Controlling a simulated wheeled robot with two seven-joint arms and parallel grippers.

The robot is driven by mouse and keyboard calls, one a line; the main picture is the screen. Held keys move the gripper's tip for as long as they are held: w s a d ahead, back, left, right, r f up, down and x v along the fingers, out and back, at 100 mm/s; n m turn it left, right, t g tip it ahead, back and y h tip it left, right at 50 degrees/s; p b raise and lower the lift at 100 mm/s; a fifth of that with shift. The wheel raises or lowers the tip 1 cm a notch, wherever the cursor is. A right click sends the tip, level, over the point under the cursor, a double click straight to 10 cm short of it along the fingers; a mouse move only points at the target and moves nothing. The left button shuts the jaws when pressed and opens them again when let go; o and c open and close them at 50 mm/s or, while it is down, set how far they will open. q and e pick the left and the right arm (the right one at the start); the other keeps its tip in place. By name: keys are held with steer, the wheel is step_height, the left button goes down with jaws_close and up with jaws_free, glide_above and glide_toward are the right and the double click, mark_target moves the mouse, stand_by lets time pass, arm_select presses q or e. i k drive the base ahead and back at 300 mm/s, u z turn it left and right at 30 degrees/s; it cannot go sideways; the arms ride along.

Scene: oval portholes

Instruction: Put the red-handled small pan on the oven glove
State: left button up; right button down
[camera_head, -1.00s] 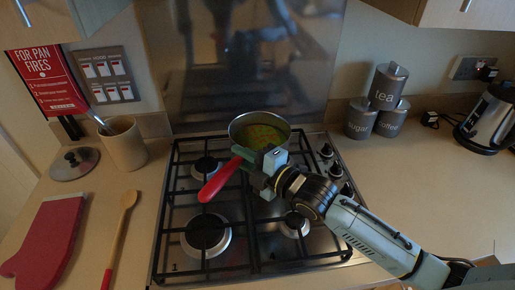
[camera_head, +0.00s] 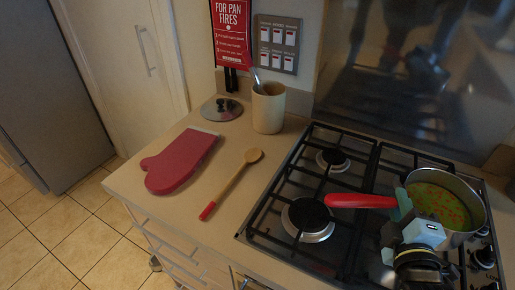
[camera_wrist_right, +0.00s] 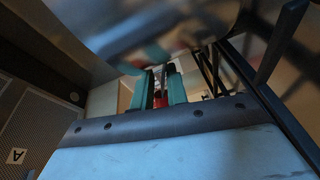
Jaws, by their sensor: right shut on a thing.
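The small pan (camera_head: 470,218) is a metal pan with green and orange contents and a red handle (camera_head: 358,201) pointing left. It is over the right part of the hob; I cannot tell whether it rests on the grate. My right gripper (camera_head: 402,205) is shut on the handle close to the pan body. In the right wrist view (camera_wrist_right: 160,90) a bit of red shows between the green fingers. The red oven glove (camera_head: 181,162) lies flat on the worktop to the left, with nothing on it. My left gripper is out of view.
A red-ended wooden spoon (camera_head: 232,182) lies between glove and hob (camera_head: 333,262). A lid (camera_head: 222,109) and a utensil pot (camera_head: 268,108) stand behind. The worktop's front edge runs close to the glove, with tiled floor beyond.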

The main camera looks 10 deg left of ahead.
mark_target(165, 164)
steer(key=u, duration=0.5)
steer(key=k, duration=1.15)
steer(key=u, duration=1.3)
steer(key=i, duration=1.45)
steer(key=z, duration=0.7)
steer(key=i, duration=0.6)
steer(key=z, duration=0.5)
